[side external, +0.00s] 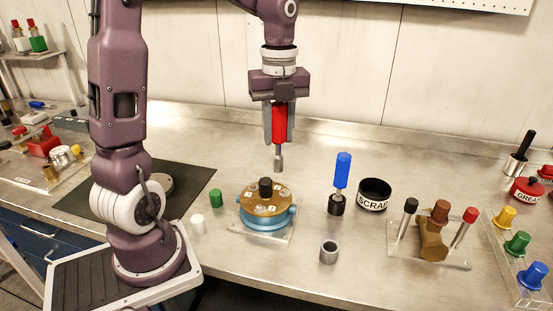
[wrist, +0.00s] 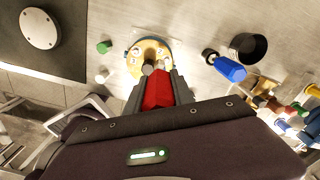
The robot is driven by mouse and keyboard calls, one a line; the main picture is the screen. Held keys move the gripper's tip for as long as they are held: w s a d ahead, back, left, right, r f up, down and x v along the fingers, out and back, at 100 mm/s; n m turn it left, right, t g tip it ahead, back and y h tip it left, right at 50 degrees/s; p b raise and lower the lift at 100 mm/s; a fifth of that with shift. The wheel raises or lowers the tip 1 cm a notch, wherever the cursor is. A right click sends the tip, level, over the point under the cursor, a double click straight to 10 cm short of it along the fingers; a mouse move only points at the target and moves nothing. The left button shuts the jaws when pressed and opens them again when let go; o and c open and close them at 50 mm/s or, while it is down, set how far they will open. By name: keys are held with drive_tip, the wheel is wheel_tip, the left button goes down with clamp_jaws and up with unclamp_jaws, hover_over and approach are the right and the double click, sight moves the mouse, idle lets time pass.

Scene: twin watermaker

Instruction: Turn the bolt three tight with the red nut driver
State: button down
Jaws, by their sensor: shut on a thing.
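My gripper (side external: 279,132) is shut on the red nut driver (side external: 279,119), which hangs upright with its grey socket end (side external: 279,161) pointing down. The socket is in the air above the round fixture, apart from it. I cannot make out which bolt is bolt three.
A blue-handled driver (side external: 342,172) stands in a dark holder, beside the black scrap bin (side external: 374,194). A grey ring (side external: 329,251) and green (side external: 215,198) and white (side external: 198,224) cylinders lie near the fixture. A clear rack (side external: 429,250) stands to the right.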

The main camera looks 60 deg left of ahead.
drive_tip(key=s+a+f+n, duration=0.2)
drive_tip(key=n, duration=0.8)
drive_tip(key=s+a+f+n, duration=0.2)
drive_tip(key=n, duration=0.8)
drive_tip(key=shift+s+a+n, duration=0.15)
drive_tip(key=shift+s+n, duration=0.15)
drive_tip(key=shift+f, duration=0.95)
